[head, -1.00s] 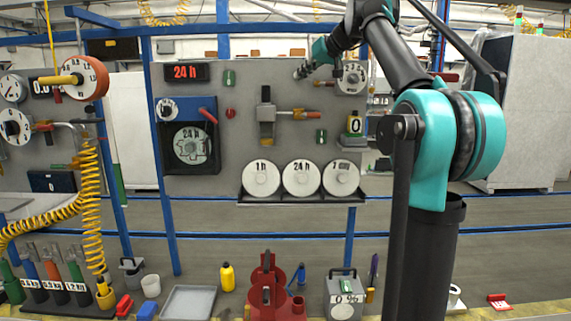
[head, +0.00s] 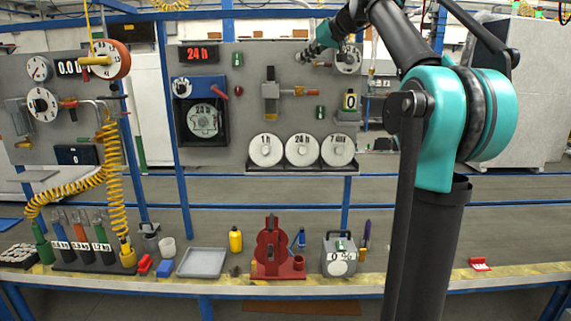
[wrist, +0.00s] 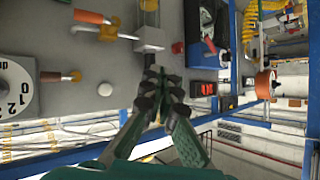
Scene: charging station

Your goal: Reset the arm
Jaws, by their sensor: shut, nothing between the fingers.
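My teal and black arm (head: 447,115) rises at the right of the head view and reaches left across the upper board. My gripper (head: 305,56) is at its end, in front of the top of the grey panel (head: 340,90), left of a round white dial (head: 348,60). In the wrist view my gripper (wrist: 164,82) shows its two dark fingers with the tips close together, shut and empty. The panel fills the upper left there, with a valve block (wrist: 150,38) just beyond the fingertips.
Below, the bench (head: 340,285) holds a red stand (head: 271,250), a grey tray (head: 202,263), a yellow bottle (head: 235,239) and a grey box (head: 340,257).

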